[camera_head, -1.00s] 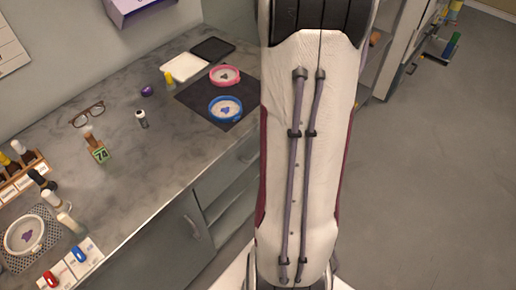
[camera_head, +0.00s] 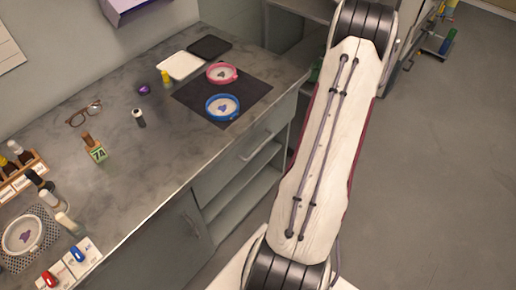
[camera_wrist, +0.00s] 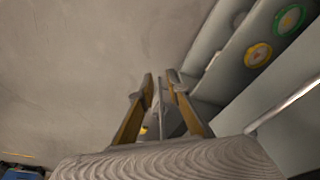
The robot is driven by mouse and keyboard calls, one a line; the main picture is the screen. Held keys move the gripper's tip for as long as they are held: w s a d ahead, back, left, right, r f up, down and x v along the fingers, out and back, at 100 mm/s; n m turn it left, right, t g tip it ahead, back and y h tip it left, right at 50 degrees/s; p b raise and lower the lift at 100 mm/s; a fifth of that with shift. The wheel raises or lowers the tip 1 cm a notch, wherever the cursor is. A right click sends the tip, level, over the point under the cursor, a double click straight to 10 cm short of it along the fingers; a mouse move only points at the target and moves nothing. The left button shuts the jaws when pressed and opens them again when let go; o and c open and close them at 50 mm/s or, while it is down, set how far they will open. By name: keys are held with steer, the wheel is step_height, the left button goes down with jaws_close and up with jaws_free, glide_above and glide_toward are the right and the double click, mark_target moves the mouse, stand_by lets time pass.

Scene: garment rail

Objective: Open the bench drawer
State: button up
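The bench drawer (camera_head: 236,163) is a grey front under the bench top's right end in the head view. It looks shut, with a pale bar handle (camera_head: 255,146) across it. My gripper (camera_wrist: 161,78) shows in the wrist view, with its two yellow-brown fingers apart and no held object visible between them. A long pale bar (camera_wrist: 285,108) on a grey panel is to the right of the fingers, apart from them; I cannot tell for sure whether it is the drawer's handle. My gripper is out of sight in the head view.
Open shelves (camera_head: 240,187) lie under the drawer, and a cupboard door (camera_head: 180,235) is left of them.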

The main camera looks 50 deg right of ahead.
step_height(320, 180, down, 8)
steer(key=m+t, duration=0.2)
steer(key=t, duration=0.1)
steer(key=m+t+y, duration=0.2)
steer(key=m+t, duration=0.3)
steer(key=t, duration=0.6)
glide_toward(258, 147)
steer(key=shift+w+a+f, duration=0.25)
steer(key=shift+w+f, duration=0.5)
steer(key=shift+w, duration=0.25)
steer(key=shift+w, duration=0.1)
steer(key=shift+x, duration=3.8)
steer(key=shift+d+r, duration=0.1)
steer(key=shift+d, duration=0.05)
